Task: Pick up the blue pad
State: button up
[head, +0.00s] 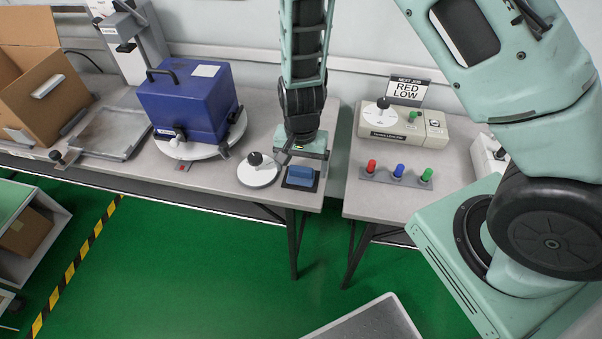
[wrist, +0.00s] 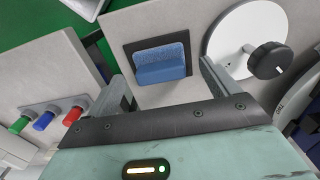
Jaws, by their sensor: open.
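The blue pad (head: 300,172) lies on a dark square base (head: 291,184) near the front right edge of the left table. In the wrist view the blue pad (wrist: 161,66) shows a lighter textured part and a smooth raised part, on its dark base (wrist: 130,51). My gripper (head: 303,152) is just behind and above the pad in the head view. In the wrist view its two fingers (wrist: 168,84) stand wide apart, with the pad seen between and beyond them. The gripper is open and holds nothing.
A white disc with a black knob (head: 258,170) sits close left of the pad. A blue box (head: 188,100) stands further left. A gap separates the right table, which holds red, blue and green plungers (head: 398,172) and a sign reading RED LOW (head: 408,91).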

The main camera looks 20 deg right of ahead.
aim_at(301, 168)
jog(key=shift+f, duration=0.95)
jog(key=shift+c, duration=0.4)
jog(key=c, duration=1)
notch_tip(301, 168, up, 10)
jog(key=shift+r, duration=0.1)
jog(key=shift+o, duration=0.5)
